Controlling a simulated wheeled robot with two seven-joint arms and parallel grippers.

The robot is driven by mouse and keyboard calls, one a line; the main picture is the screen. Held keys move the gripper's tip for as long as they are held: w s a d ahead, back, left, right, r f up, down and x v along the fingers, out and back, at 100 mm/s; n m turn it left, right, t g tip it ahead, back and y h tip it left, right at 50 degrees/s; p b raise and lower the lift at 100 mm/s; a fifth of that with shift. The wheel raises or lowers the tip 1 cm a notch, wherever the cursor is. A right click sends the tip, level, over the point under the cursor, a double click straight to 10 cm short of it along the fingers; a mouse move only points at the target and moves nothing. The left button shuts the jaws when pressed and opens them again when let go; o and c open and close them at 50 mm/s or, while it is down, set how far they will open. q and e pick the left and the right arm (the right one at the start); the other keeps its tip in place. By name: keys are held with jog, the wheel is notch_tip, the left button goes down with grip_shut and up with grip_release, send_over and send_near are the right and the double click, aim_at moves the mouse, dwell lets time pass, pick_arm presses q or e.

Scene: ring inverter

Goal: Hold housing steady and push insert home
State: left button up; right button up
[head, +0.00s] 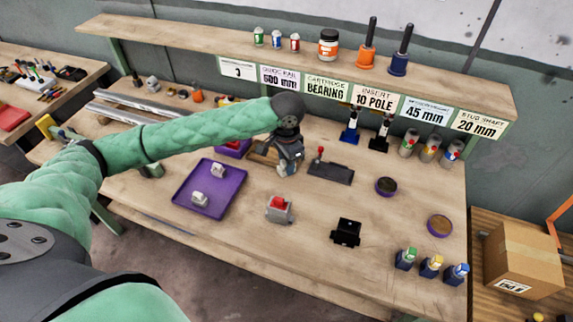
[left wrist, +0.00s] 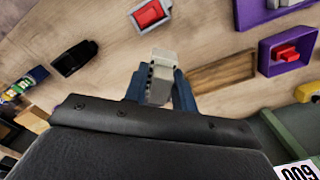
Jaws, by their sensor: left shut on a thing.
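My left gripper (head: 287,168) is over the back middle of the bench, pointing down. In the left wrist view its fingers (left wrist: 160,90) are shut on a pale grey block (left wrist: 163,60) with a ribbed side. I cannot tell whether this block is a housing or an insert. A grey housing with a red insert in its top (head: 279,208) stands apart on the bench in front of the gripper; its red top also shows in the left wrist view (left wrist: 149,13). How deep the red part sits is too small to tell. My right gripper is not in view.
A purple tray (head: 188,202) with two pale pieces lies left of the housing. A purple bin (left wrist: 268,68) holds red pieces, beside a wooden tray (left wrist: 222,76). A black fixture (head: 346,233) stands to the right, and a lever tool (head: 331,173) behind.

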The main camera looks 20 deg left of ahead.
pick_arm(q)
jog(key=shift+w+d+n, duration=0.15)
jog(key=shift+d+n, duration=0.3)
jog(key=shift+n, duration=0.25)
jog(key=shift+d+n, duration=0.25)
jog(key=shift+n, duration=0.35)
jog(key=n, duration=0.3)
jog(key=shift+w, duration=0.15)
jog(key=shift+n, duration=1)
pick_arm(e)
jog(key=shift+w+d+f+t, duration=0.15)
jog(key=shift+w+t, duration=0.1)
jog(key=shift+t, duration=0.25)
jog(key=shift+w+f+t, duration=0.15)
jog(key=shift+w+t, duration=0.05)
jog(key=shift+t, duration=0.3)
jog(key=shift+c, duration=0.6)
